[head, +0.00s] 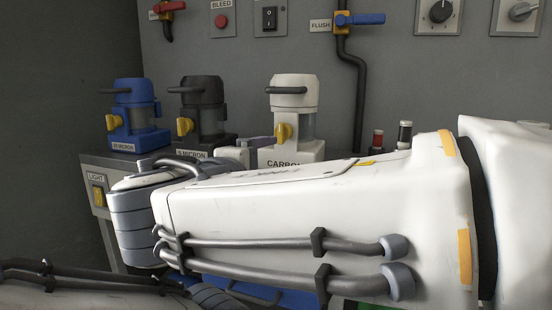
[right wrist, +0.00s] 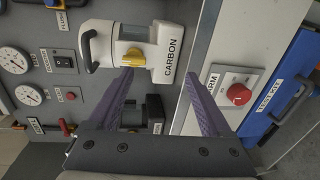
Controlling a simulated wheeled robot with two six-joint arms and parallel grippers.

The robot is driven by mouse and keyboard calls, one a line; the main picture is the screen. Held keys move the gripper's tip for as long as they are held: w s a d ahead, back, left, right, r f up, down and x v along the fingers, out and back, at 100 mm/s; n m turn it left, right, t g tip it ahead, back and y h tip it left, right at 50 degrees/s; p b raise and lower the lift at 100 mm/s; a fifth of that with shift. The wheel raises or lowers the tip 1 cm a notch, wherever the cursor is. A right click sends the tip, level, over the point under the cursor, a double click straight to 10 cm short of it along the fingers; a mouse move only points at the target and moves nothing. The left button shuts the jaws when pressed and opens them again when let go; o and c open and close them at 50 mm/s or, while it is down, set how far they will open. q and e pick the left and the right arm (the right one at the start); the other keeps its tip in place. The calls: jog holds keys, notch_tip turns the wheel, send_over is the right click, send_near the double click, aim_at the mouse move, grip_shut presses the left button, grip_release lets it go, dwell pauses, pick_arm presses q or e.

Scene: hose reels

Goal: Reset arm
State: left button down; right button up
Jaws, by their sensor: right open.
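My right gripper (right wrist: 158,74) is open and empty, with its two purple fingers spread in the right wrist view. One purple finger shows beside the white CARBON filter unit (head: 292,118) in the head view, where my arm hides most of the gripper. The CARBON unit also shows beyond the fingertips in the right wrist view (right wrist: 120,46). A red round button (right wrist: 239,94) on a grey plate sits to the right of the right finger, apart from it. Its label ends in "ARM"; the rest is hidden by the finger. My left gripper is not in view.
A blue filter unit (head: 134,112) and a black one (head: 200,108) stand left of the CARBON unit. The wall panel holds a red BLEED button (head: 221,21) and a blue-handled FLUSH valve (head: 360,19). A blue case (right wrist: 290,85) lies at the wrist view's right.

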jog(key=s+d+f+m+g+y+p, duration=0.1)
jog(key=s+d+f+g+p, duration=0.35)
jog(key=f, duration=0.25)
jog(key=s+d+f+m+g+y+p, duration=0.1)
jog(key=s+d+f+g+p, duration=0.25)
jog(key=f+g, duration=0.2)
jog(key=s+f+m+g+y+p, duration=0.4)
jog(key=s+m+g+y+p, duration=0.15)
jog(key=s, duration=0.85)
notch_tip(320, 180, up, 37)
jog(key=h+p, duration=0.1)
jog(key=p, duration=3.5)
jog(key=shift+w+a+f+p, duration=0.2)
jog(key=shift+w+a+p, duration=0.05)
jog(key=shift+a+p, duration=0.1)
